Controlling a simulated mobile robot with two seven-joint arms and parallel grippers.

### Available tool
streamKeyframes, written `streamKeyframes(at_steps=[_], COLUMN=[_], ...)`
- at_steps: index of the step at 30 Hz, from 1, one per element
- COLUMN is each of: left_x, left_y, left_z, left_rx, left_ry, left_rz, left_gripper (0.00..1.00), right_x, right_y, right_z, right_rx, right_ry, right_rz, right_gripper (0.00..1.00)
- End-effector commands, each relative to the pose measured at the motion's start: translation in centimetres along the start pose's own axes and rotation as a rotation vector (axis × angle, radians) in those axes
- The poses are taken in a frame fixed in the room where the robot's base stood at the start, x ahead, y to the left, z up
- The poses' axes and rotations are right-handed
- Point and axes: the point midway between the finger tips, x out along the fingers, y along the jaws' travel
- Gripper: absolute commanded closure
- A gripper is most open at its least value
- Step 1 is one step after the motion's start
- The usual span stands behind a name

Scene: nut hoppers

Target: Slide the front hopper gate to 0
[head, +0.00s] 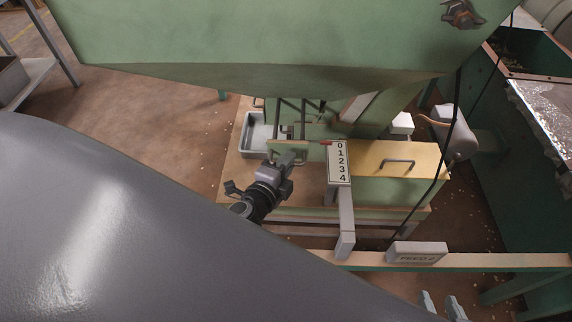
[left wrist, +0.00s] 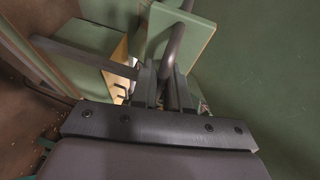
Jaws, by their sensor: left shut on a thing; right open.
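The front hopper's gate (head: 289,149) is a green plate with a pale edge, under the big green hopper (head: 250,45). A red pointer (head: 326,142) lies level with the 0 on the white scale plate (head: 339,163), numbered 0 at the far end to 4 at the near end. My left gripper (head: 284,161) is at the gate's near side. In the left wrist view its fingers (left wrist: 166,82) are shut on a dark curved handle (left wrist: 175,40) by a green plate (left wrist: 184,28). The fingers hide part of the grip. My right gripper (head: 441,303) is open and empty at the bottom right.
A yellow-topped box with a handle (head: 385,157) stands right of the scale. A pale rail with a "FEED" sign (head: 416,253) crosses in front. A grey tray (head: 254,134) sits left of the gate. A black cable (head: 448,150) hangs at the right. The floor at left is open.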

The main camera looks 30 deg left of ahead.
Motion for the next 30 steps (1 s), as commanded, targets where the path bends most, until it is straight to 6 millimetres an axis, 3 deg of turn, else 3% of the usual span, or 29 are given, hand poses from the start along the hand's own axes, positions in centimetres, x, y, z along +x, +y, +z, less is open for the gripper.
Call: streamKeyframes(at_steps=[2,3,16,30], left_x=[0.3,0.3,-0.2,-6.0], left_y=[-0.4,-0.4,-0.4,-0.1], left_z=[0.4,0.4,0.3,0.2], left_rx=[0.002,0.002,0.001,0.001], left_ry=[-0.008,-0.008,-0.007,-0.005], left_rz=[-0.008,-0.009,-0.009,-0.004], left_gripper=[1.0,0.79,0.79,0.79], right_x=[0.0,0.0,0.1,0.1], right_y=[0.0,0.1,0.2,0.2], right_z=[0.0,0.0,-0.3,-0.3], right_rx=[-0.001,-0.001,-0.003,-0.003], right_ry=[0.001,0.002,0.007,0.007], right_rz=[0.001,0.001,0.002,0.003], right_gripper=[0.57,0.57,0.57,0.57])
